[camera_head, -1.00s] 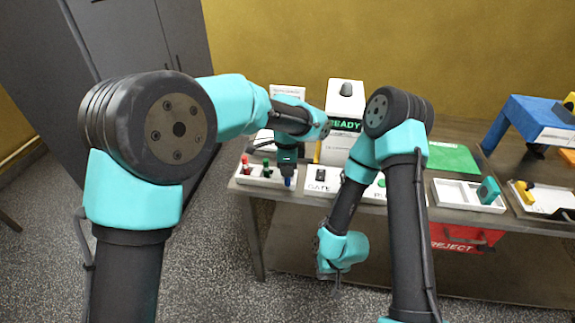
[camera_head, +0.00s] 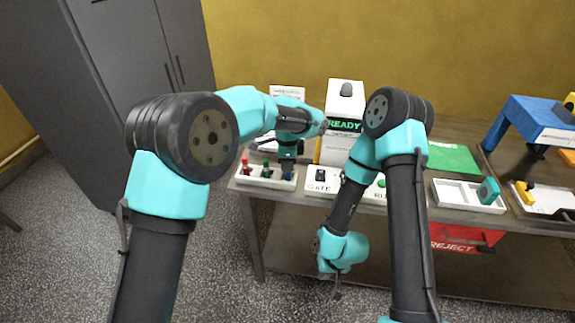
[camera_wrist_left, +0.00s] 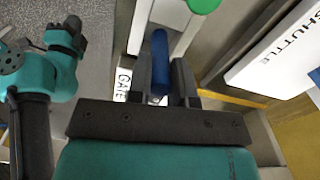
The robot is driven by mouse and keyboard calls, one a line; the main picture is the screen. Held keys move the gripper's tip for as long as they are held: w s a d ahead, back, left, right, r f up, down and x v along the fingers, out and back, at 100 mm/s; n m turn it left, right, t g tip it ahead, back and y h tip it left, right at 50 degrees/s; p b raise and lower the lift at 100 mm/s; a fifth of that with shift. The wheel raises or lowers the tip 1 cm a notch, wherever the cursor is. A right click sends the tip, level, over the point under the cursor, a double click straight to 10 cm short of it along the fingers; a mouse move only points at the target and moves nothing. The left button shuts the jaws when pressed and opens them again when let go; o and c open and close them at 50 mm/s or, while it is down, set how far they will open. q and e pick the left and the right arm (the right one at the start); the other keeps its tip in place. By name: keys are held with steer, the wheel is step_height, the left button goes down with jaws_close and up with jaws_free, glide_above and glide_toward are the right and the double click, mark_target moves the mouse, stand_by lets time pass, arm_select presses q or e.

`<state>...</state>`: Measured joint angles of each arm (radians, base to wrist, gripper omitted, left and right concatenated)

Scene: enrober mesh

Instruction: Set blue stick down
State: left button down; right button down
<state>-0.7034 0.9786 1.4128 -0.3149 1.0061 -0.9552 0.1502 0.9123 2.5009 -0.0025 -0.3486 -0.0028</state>
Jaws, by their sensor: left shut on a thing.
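The blue stick (camera_wrist_left: 160,62) is between the two fingers of my left gripper (camera_wrist_left: 163,72), which is shut on it. In the head view a small blue part of the stick (camera_head: 287,176) shows below my left gripper (camera_head: 287,167), at the right end of the white tray (camera_head: 265,183). I cannot tell whether the stick touches the tray floor. A green stick (camera_head: 266,169) and a red stick (camera_head: 245,165) stand in the tray to the left. My right gripper (camera_head: 332,273) hangs low in front of the table; its fingers are too unclear to judge.
A box with a READY display (camera_head: 344,126) stands just right of my left gripper. A GATE switch panel (camera_head: 320,180) lies right of the tray. A green sheet (camera_head: 453,158), a two-compartment tray (camera_head: 452,193) and a red REJECT bin (camera_head: 462,237) are farther right.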

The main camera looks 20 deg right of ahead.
arm_select(q)
steer(key=shift+f, duration=0.4)
steer(key=shift+f, duration=0.15)
steer(key=c, duration=1)
jaws_free()
step_height(320, 180, up, 12)
steer(key=shift+r, duration=0.15)
